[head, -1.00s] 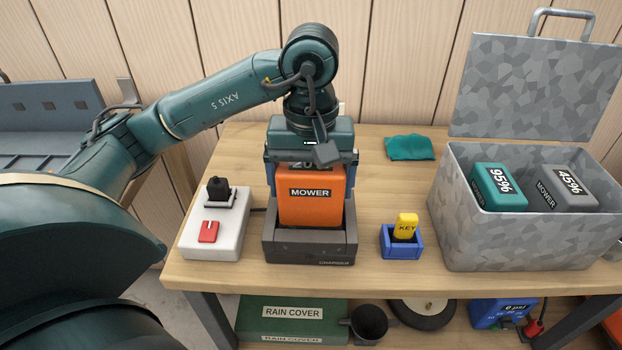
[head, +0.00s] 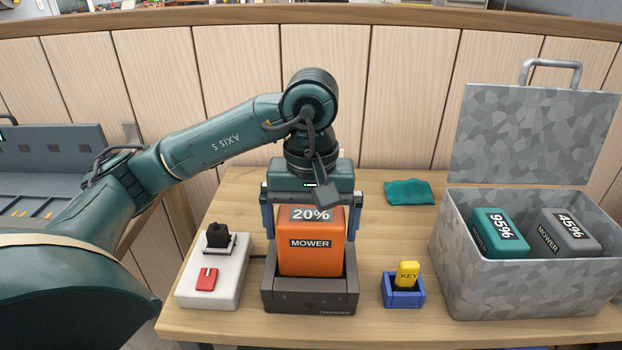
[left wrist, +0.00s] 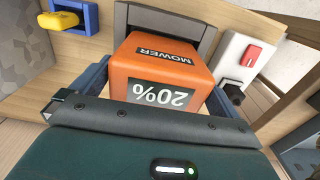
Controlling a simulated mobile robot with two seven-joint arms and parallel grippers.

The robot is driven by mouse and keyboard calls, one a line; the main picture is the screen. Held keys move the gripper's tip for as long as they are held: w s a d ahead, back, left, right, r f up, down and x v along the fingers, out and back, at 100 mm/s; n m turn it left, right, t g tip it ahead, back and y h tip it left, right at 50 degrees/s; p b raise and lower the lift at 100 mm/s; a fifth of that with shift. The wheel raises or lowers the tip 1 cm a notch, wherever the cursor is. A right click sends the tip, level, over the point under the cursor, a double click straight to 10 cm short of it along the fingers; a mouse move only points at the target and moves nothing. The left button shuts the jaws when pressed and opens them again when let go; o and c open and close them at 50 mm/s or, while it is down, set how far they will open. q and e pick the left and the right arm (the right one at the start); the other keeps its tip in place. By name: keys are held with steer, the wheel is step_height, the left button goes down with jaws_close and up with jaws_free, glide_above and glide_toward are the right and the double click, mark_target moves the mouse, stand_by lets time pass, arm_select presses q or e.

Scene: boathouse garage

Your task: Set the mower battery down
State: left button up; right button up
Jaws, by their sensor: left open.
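The orange mower battery (head: 310,262), labelled MOWER and 20%, stands upright in the dark grey charger (head: 310,303) on the bench. It also shows in the left wrist view (left wrist: 163,67). My left gripper (head: 310,222) is open directly above the battery, its blue fingers pointing down on either side of the battery's upper part. In the left wrist view the fingers lie along both sides of the orange block, and the 20% label is uncovered. The battery's lower end is hidden inside the charger. My right gripper is not in view.
A white box with a black switch and red button (head: 206,279) stands left of the charger. A blue holder with a yellow key (head: 408,273) stands right. An open grey metal box (head: 500,278) holds teal and grey batteries. A teal cloth (head: 409,192) lies behind.

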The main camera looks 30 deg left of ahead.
arm_select(q)
step_height(320, 180, up, 12)
steer(key=p, duration=0.3)
steer(key=shift+f, duration=0.15)
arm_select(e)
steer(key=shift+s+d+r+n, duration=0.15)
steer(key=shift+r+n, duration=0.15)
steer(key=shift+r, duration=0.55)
arm_select(q)
steer(key=shift+c, duration=0.6)
jaws_close()
stand_by(0.3)
